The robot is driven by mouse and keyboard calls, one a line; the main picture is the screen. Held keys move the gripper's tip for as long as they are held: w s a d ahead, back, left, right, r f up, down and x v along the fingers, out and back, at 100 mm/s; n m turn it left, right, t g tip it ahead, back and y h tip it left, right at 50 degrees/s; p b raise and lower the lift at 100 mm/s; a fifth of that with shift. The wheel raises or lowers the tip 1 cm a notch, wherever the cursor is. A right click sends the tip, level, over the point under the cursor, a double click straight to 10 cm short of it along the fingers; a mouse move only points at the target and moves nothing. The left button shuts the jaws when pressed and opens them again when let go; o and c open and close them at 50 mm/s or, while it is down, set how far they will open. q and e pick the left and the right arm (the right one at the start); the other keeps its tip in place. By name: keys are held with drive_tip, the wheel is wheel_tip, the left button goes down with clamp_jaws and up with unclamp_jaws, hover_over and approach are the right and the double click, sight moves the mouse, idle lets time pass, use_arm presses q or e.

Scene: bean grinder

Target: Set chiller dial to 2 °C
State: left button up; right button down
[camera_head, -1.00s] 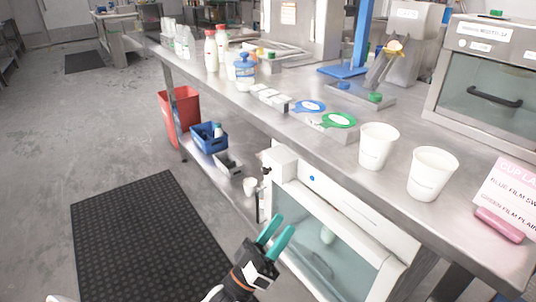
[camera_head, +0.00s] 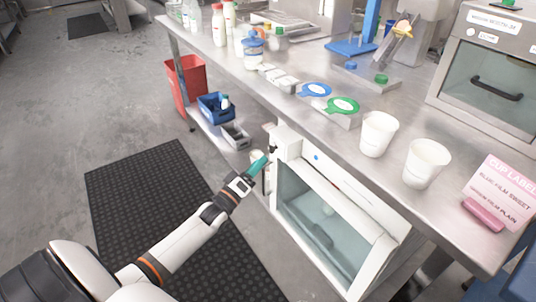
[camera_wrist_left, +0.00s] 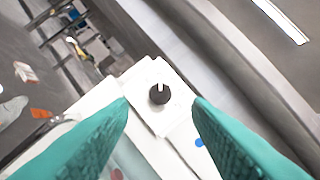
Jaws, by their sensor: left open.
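The chiller (camera_head: 328,213) is a white cabinet with a glass front under the steel counter. Its dial (camera_wrist_left: 159,94) is a small black knob with a pale pointer line on a white box, seen in the left wrist view between my fingers. The white box (camera_head: 287,141) shows at the chiller's upper left corner in the head view. My left gripper (camera_head: 262,161) is open beside that box; its teal fingers also show in the left wrist view (camera_wrist_left: 160,112). The fingertips frame the dial, with a gap on both sides. Scale marks are too small to read. My right gripper is not in view.
The counter (camera_head: 310,130) above holds two white cups (camera_head: 377,134), blue and green lids and several bottles. A red bin (camera_head: 187,83) and a blue crate (camera_head: 215,108) are at the left of the chiller. A black mat (camera_head: 160,200) covers the floor in front.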

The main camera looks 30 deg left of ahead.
sight(270, 151)
use_arm(q)
drive_tip(key=shift+b+x, duration=0.3)
drive_tip(key=shift+x, duration=2.45)
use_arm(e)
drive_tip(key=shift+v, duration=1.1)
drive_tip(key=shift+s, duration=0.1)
use_arm(q)
clamp_jaws()
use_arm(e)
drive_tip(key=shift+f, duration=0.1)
